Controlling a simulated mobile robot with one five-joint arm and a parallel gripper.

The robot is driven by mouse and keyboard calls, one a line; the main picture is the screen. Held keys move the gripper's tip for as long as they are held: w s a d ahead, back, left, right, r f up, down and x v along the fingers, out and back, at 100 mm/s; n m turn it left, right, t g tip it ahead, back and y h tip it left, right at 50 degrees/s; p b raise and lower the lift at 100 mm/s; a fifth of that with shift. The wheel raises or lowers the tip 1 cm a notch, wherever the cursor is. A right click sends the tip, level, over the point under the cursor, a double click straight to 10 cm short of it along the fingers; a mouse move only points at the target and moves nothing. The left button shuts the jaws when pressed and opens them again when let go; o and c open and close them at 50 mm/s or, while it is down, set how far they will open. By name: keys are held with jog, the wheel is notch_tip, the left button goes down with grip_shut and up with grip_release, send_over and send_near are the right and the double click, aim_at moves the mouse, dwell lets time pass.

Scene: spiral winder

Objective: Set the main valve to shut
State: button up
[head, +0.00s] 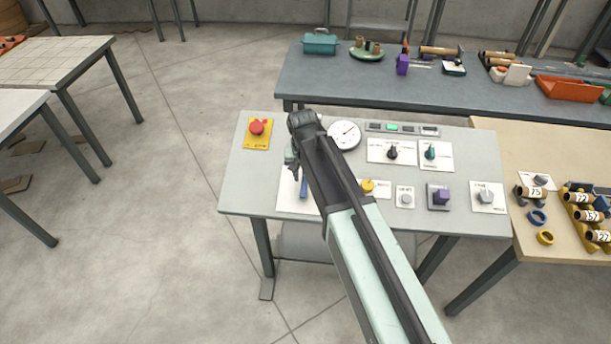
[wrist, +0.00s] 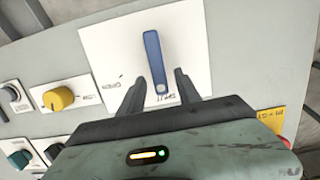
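The main valve is a blue lever (wrist: 153,55) on a white plate (wrist: 105,50). In the wrist view it stands nearly upright, with a round pale spot at its lower end. The plate has small dark lettering to the left of that end, seemingly OPEN, and below it, seemingly SHUT. My gripper (wrist: 159,75) is open, its two fingers apart on either side of the lever's lower end. I cannot tell whether they touch it. In the head view the lever (head: 303,188) shows beside my arm, which hides part of the plate; my gripper (head: 291,162) is above it.
The panel also holds a yellow knob (wrist: 58,98), which shows in the head view (head: 368,186), a red stop button (head: 257,127), a gauge (head: 344,134) and several other knobs. Benches with parts stand behind and right.

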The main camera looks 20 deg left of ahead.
aim_at(304, 180)
jog(key=shift+s, duration=0.1)
jog(key=r+p, duration=0.5)
jog(key=s+r+p, duration=0.1)
jog(key=r+p, duration=0.2)
jog(key=shift+d, duration=0.15)
jog(key=shift+f, duration=0.1)
